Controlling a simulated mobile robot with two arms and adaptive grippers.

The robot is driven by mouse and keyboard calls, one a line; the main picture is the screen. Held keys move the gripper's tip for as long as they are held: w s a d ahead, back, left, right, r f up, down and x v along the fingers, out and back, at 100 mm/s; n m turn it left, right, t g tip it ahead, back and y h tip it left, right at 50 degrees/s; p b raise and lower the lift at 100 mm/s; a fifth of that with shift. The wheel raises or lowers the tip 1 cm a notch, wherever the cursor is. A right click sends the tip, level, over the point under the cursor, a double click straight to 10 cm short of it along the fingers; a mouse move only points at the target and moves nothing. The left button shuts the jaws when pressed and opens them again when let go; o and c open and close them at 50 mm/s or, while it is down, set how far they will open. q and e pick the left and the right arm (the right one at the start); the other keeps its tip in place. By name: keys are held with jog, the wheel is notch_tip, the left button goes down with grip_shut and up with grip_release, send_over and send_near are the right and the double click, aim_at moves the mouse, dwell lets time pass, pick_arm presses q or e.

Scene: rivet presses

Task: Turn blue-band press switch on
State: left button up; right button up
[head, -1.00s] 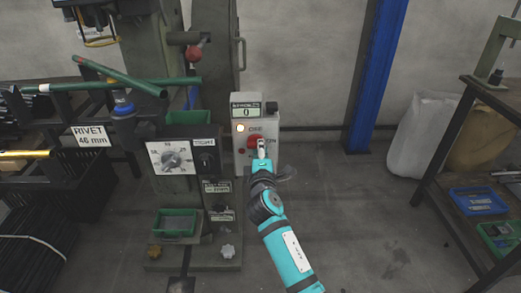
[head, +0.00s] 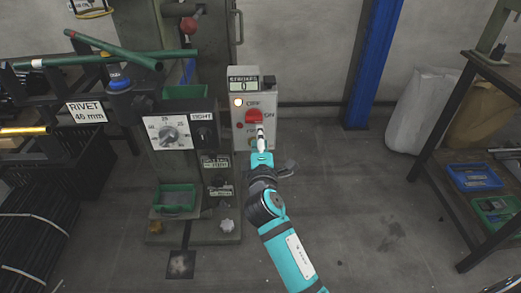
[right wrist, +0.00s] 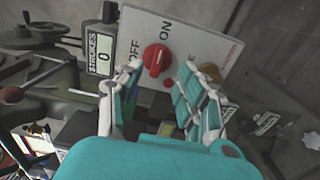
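The control box (head: 268,112) stands beside the press (head: 212,75). It has a red rotary switch (head: 253,117) with OFF and ON labels. In the right wrist view the red switch (right wrist: 157,58) shows between and just beyond my fingertips, with OFF to its left and ON above it. I cannot tell for sure which label it points to. My right gripper (head: 260,132) is just below the switch in the head view. In the wrist view the right gripper (right wrist: 163,68) is open and empty, apart from the switch. My left gripper is not in view.
A STROKES counter (head: 244,86) reading 0 and a lit lamp (head: 238,102) are on the box. A workbench (head: 478,165) stands right. Floor between is clear.

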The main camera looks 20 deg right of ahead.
jog(key=v, duration=0.5)
dwell(0.3)
